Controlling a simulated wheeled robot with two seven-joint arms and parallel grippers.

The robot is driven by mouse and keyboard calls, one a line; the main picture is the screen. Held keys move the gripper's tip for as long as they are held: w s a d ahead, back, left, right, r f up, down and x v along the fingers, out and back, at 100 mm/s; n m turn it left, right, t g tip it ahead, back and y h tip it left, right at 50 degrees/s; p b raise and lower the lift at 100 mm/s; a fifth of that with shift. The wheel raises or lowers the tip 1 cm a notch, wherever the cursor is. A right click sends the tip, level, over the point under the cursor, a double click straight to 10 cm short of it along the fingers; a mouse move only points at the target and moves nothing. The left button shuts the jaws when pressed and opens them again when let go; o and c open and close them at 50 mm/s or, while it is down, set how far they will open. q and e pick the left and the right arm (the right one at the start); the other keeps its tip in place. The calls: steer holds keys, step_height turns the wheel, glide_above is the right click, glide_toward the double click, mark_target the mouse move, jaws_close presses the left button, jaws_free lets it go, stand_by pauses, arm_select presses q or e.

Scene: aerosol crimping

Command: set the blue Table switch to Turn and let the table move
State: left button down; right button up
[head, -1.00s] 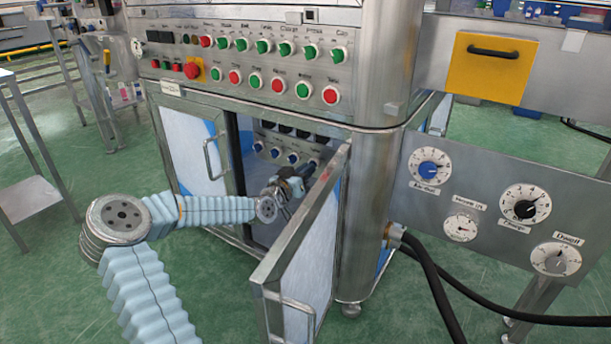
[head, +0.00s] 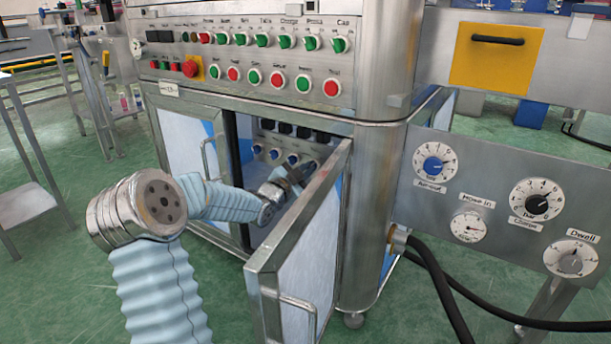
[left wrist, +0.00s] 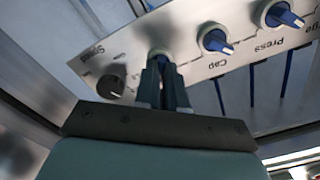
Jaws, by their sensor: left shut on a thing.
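Inside the open cabinet, a small panel (head: 283,165) carries a row of blue switches. My left gripper (head: 301,173) is in there at the right end of that row, partly hidden by the open door. In the left wrist view my left gripper (left wrist: 163,72) is shut on the switch beside Cap, taken to be the Table switch (left wrist: 158,53). Only its pale base shows past the fingers. Its handle and setting are hidden, and its label cannot be read. My right gripper is in neither view.
The open door (head: 300,240) stands close to the right of my left arm. The Cap switch (left wrist: 216,41) and Press switch (left wrist: 284,16) are on one side of the gripper, a black knob (left wrist: 112,84) on the other. A dial panel (head: 490,205) and black hoses are at right.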

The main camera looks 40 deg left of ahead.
arm_select(q)
steer(key=shift+m, duration=0.8)
steer(key=c, duration=1.2)
jaws_free()
steer(key=s, duration=0.4)
steer(key=s+d+p, duration=0.1)
steer(key=s, duration=0.8)
steer(key=shift+s+d, duration=0.25)
steer(key=shift+s, duration=0.15)
